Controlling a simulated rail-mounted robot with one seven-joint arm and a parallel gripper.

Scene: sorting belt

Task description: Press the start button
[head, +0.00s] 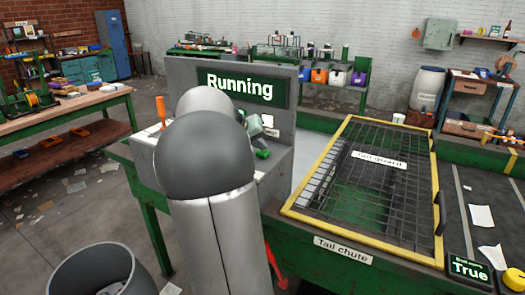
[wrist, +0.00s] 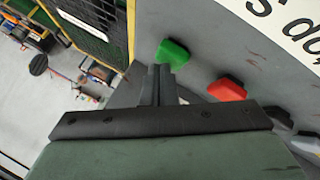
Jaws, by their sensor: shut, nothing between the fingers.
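The control console (head: 185,75) has a screen (head: 241,87) that reads "Running". In the wrist view a green button (wrist: 173,53) and a red button (wrist: 227,88) stick up from the grey console face. My gripper (wrist: 159,72) is shut and empty. Its fingertips are right by the lower left side of the green button and overlap it slightly in the picture; I cannot tell whether they touch it. In the head view my arm hides most of the console face, and a bit of green (head: 262,154) shows beside it. I cannot read a label on the green button.
Right of the console is a yellow-framed mesh tail guard (head: 380,161) over the tail chute. A small display (head: 468,267) reading "True" stands beside the belt (head: 485,190). An orange-handled tool (head: 160,108) stands at the console's left. A dark bin (head: 95,270) is on the floor.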

